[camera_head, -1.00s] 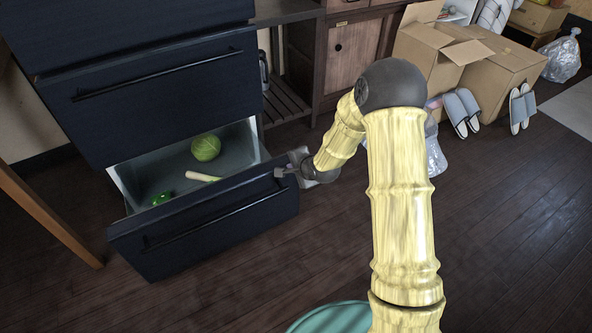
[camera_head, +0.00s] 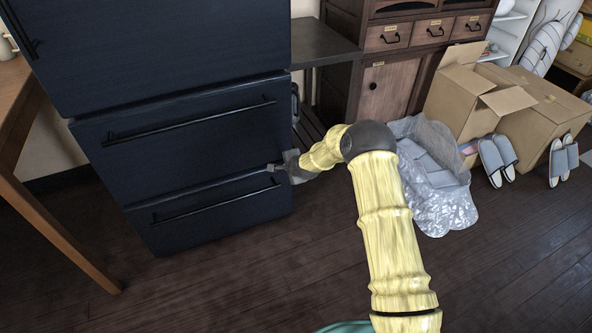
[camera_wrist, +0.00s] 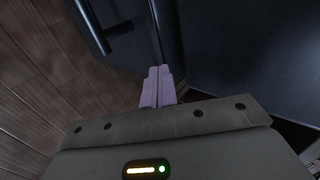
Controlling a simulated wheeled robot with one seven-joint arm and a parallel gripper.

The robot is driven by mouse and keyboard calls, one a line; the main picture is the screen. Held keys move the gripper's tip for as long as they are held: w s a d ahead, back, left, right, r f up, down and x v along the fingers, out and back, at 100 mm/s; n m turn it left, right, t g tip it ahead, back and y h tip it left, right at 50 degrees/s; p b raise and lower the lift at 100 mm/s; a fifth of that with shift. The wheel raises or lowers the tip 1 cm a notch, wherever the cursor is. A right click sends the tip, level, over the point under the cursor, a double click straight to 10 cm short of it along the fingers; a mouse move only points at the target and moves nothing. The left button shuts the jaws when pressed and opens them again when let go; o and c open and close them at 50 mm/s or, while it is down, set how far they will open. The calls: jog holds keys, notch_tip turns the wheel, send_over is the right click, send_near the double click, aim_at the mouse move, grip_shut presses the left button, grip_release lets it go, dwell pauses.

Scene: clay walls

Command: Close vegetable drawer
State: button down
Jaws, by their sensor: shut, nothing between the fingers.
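The vegetable drawer (camera_head: 218,222) is the lowest dark blue front of the refrigerator (camera_head: 185,150), with a long black bar handle (camera_head: 210,205). Its front sits nearly flush under the drawer above, with a thin gap along its top edge. The vegetables inside are hidden. My gripper (camera_head: 272,168) is at the right end of the drawer's top edge. In the wrist view its two pale fingertips (camera_wrist: 158,72) are together with nothing between them, pointing at the seam beside the dark front. I cannot tell whether they touch it.
A wooden table (camera_head: 50,235) stands at the left. A clear plastic bag (camera_head: 435,185), open cardboard boxes (camera_head: 470,95) and slippers (camera_head: 497,160) lie to the right. A wooden cabinet (camera_head: 385,90) stands behind. The dark floor in front is clear.

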jog(key=shift+w+a+r, duration=0.25)
jog(key=shift+w+a, duration=0.3)
jog(key=shift+w, duration=0.1)
jog(key=shift+a, duration=0.1)
jog(key=s+d+r+p, duration=0.6)
jog(key=s, duration=0.4)
jog(key=shift+s+r, duration=0.15)
jog(key=shift+d, duration=0.1)
